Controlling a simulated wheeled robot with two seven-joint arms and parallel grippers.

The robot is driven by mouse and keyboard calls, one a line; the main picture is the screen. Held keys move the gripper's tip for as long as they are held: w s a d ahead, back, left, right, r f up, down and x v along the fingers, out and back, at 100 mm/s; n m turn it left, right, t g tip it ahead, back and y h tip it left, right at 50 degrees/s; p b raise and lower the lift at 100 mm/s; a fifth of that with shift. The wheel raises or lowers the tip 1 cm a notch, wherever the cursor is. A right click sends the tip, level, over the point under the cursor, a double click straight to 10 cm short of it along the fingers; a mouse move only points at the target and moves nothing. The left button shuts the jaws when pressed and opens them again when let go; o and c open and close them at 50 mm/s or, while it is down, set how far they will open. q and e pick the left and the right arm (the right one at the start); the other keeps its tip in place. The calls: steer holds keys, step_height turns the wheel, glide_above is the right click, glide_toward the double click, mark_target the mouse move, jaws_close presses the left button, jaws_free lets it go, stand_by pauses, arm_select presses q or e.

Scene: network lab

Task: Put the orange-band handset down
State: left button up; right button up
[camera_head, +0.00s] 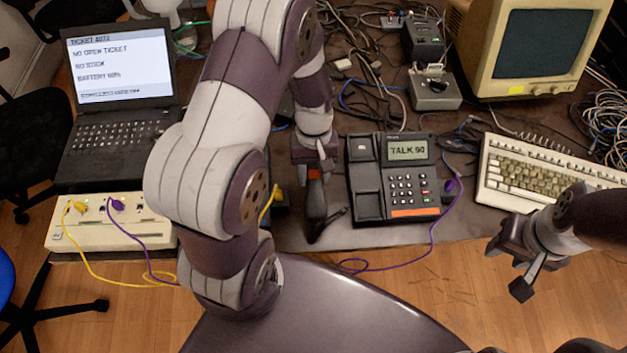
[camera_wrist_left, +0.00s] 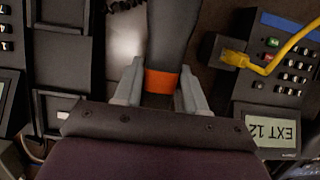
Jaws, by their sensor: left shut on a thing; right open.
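The dark handset with an orange band (camera_head: 316,205) is in my left gripper (camera_head: 314,165), over the table just left of the orange-striped desk phone (camera_head: 395,212). In the left wrist view the fingers close on both sides of the orange band (camera_wrist_left: 161,82). The cradle side of a phone (camera_wrist_left: 62,60) shows at the left there. I cannot tell whether the handset touches the table. My right gripper (camera_head: 517,262) is open and empty, past the table's front edge near the keyboard.
A second phone (camera_wrist_left: 275,105) reading EXT 12, with a yellow cable, is right of the handset in the wrist view; my arm mostly hides it in the head view. A laptop (camera_head: 118,100), white switch box (camera_head: 100,228), keyboard (camera_head: 545,170) and monitor (camera_head: 530,50) crowd the table.

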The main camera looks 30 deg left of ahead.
mark_target(315, 182)
arm_select(q)
steer(key=shift+w+x, duration=0.15)
steer(key=shift+x, duration=0.8)
steer(key=shift+w+x, duration=0.15)
steer(key=shift+x, duration=0.75)
steer(key=shift+a+f, duration=0.15)
steer(key=shift+f, duration=0.05)
steer(key=o, duration=1.1)
steer(key=shift+o, duration=0.2)
steer(key=v, duration=1.1)
steer(key=shift+w+r+p, duration=0.15)
steer(key=shift+r+p, duration=0.2)
steer(key=shift+r, duration=0.05)
steer(key=s+d+r+m+t+y, duration=0.1)
steer(key=s+d+r+m+t, duration=0.2)
steer(key=s+m, duration=0.3)
steer(key=shift+d+r+m, duration=0.3)
steer(key=shift+d+r, duration=0.05)
steer(key=shift+r, duration=0.3)
